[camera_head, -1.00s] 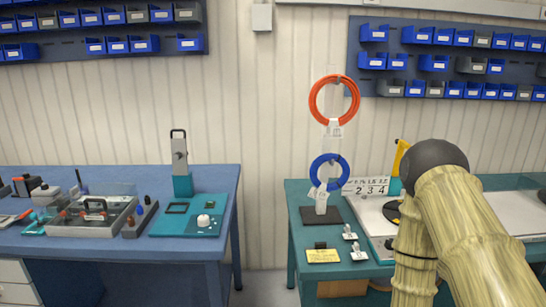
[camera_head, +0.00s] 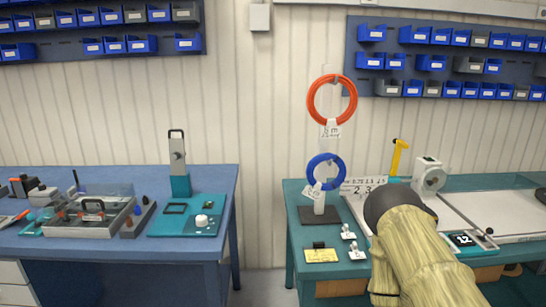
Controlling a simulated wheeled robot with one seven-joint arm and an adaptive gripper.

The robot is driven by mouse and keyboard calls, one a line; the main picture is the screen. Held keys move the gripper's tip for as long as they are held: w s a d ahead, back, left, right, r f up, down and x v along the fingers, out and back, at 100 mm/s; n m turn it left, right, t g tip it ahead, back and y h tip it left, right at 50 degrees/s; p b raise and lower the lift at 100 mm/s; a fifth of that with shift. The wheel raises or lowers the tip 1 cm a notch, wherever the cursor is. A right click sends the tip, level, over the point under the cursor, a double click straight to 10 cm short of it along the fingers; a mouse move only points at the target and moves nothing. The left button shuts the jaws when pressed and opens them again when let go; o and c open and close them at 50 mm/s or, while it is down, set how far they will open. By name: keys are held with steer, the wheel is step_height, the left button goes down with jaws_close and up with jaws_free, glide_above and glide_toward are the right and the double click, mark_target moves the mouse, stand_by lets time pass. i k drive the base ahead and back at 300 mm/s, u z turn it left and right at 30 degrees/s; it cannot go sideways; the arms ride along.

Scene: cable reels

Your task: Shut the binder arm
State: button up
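I cannot tell for certain which part is the binder arm. A yellow lever (camera_head: 398,156) stands up, slightly tilted, at the back of the right bench; its foot is hidden behind a card and my arm. A grey upright arm (camera_head: 178,155) with a black handle stands on a teal base on the left bench. My own arm covers the front middle of the right bench. My gripper is not visible.
Red (camera_head: 332,78) and blue (camera_head: 326,160) cable coils hang on a stand at the right bench's left end. A gap separates the benches.

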mark_target(400, 144)
steer(key=z, duration=2.6)
steer(key=i, duration=2.6)
steer(key=u, duration=3.2)
